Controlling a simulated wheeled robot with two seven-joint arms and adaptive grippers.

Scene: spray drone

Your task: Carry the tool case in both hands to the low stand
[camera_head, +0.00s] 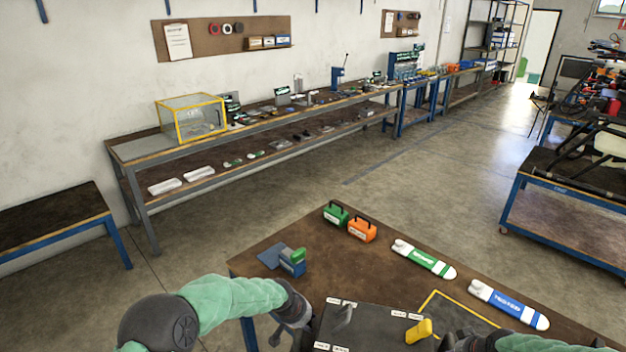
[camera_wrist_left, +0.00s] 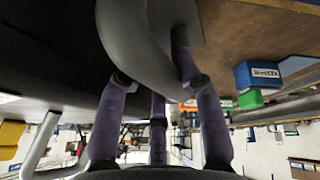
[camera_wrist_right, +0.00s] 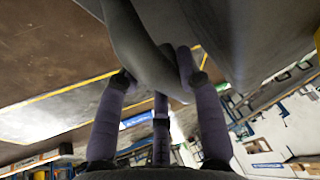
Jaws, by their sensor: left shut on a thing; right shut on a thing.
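The tool case (camera_head: 372,328) is a dark grey box with white labels and a yellow part on top, at the bottom of the head view, cut off by the edge. My left gripper (camera_head: 298,312) is at its left side, shut on a curved grey handle (camera_wrist_left: 150,45). My right gripper (camera_wrist_right: 160,85) is at the opposite side, shut on the other grey handle (camera_wrist_right: 140,50). Whether the case rests on the table or is lifted is unclear. A low dark-topped bench with blue legs (camera_head: 50,218) stands at the left and may be the low stand.
The brown table (camera_head: 290,240) holds a blue-green block (camera_head: 293,262), green (camera_head: 336,214) and orange (camera_head: 362,229) boxes, and green (camera_head: 424,259) and blue (camera_head: 508,304) labelled pieces. Yellow tape (camera_head: 432,296) marks an area beside the case. Open floor (camera_head: 230,220) lies beyond the table.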

